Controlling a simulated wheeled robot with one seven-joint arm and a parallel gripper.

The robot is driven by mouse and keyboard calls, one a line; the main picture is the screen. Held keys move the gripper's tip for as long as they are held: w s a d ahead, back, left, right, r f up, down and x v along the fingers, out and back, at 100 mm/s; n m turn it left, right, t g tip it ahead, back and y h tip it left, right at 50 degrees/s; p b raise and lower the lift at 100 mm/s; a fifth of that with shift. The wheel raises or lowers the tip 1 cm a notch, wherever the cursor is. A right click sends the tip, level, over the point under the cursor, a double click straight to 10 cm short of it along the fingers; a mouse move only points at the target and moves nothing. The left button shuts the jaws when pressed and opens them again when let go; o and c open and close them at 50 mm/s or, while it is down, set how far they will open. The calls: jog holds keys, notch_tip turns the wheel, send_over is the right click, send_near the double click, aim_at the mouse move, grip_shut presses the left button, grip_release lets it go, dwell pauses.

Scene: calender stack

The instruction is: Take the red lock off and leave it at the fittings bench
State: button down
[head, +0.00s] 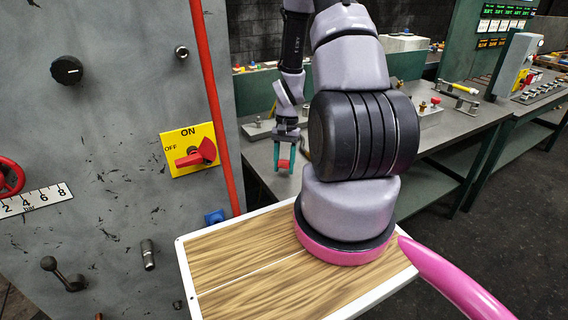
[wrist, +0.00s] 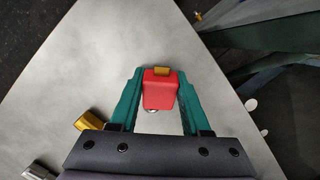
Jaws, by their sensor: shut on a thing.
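My gripper (head: 284,171) hangs from the arm in the head view, with its teal fingers shut on the red lock (head: 283,164). In the wrist view the red lock (wrist: 160,90) sits between the two fingers, with a brass-coloured part at its far end. Below it is the grey top of the fittings bench (head: 262,157), which also fills much of the wrist view (wrist: 90,60). The lock appears to be above the bench top; I cannot tell the exact gap. The yellow ON/OFF plate (head: 170,139) with a red handle (head: 196,153) is on the grey machine panel, with no lock visible on it.
In the wrist view a brass piece (wrist: 89,121) lies left of my gripper, and a grey piece (wrist: 38,170) lies at the lower left. A fitting with a red knob (head: 428,106) stands farther right on the bench. A red vertical pipe (head: 216,100) edges the machine panel.

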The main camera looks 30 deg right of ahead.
aim_at(284, 160)
jog(key=shift+f, duration=0.15)
grip_release()
dwell(0.4)
dwell(0.4)
jog(key=shift+v, duration=3.55)
